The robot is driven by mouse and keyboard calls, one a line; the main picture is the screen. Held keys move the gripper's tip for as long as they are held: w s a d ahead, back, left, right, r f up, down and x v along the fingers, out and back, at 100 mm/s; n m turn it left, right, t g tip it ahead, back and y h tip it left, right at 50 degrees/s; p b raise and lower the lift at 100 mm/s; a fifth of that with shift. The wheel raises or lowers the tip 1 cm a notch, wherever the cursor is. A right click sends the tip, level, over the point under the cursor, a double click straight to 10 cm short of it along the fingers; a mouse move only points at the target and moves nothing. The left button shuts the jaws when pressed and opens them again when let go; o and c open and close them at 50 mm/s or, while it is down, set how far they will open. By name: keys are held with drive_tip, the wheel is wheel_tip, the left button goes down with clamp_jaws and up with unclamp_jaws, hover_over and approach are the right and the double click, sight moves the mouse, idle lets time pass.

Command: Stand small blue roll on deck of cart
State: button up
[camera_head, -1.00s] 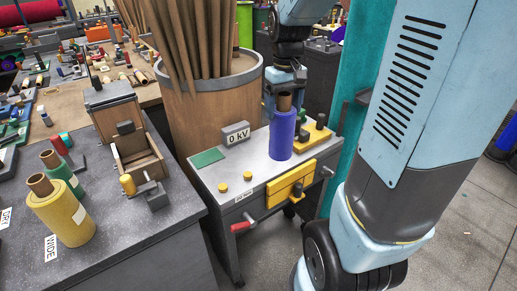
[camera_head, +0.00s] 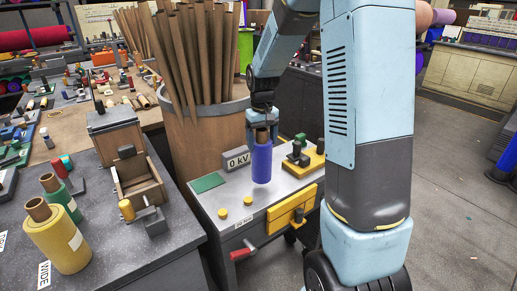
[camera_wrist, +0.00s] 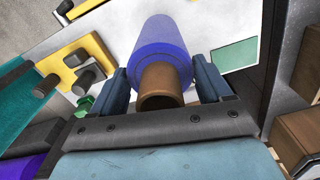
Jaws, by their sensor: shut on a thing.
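The small blue roll (camera_head: 262,162) is upright, with its brown core (camera_head: 262,134) sticking out of its top. My gripper (camera_head: 263,126) is shut on its upper end from above. In the wrist view my fingers (camera_wrist: 163,84) lie on both sides of the blue roll (camera_wrist: 162,45), with the core end (camera_wrist: 159,90) between them. The cart (camera_head: 232,222) has a grey deck. The roll's lower end is over the middle of this deck; I cannot tell whether it touches or hangs just above.
The deck also carries a "0 kV" sign (camera_head: 237,160), a green patch (camera_head: 208,182), two yellow knobs (camera_head: 247,200) and a yellow block with a green clamp (camera_head: 301,152). A barrel of brown tubes (camera_head: 196,130) stands behind. A yellow roll (camera_head: 62,240) stands on the left bench.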

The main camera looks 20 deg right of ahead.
drive_tip(key=shift+w+f, duration=0.2)
drive_tip(key=shift+f, duration=0.1)
drive_tip(key=shift+w+a+f, duration=0.1)
drive_tip(key=shift+w+f, duration=0.05)
drive_tip(key=shift+f, duration=1.5)
drive_tip(key=o, duration=1.2)
drive_tip(key=shift+f, duration=0.1)
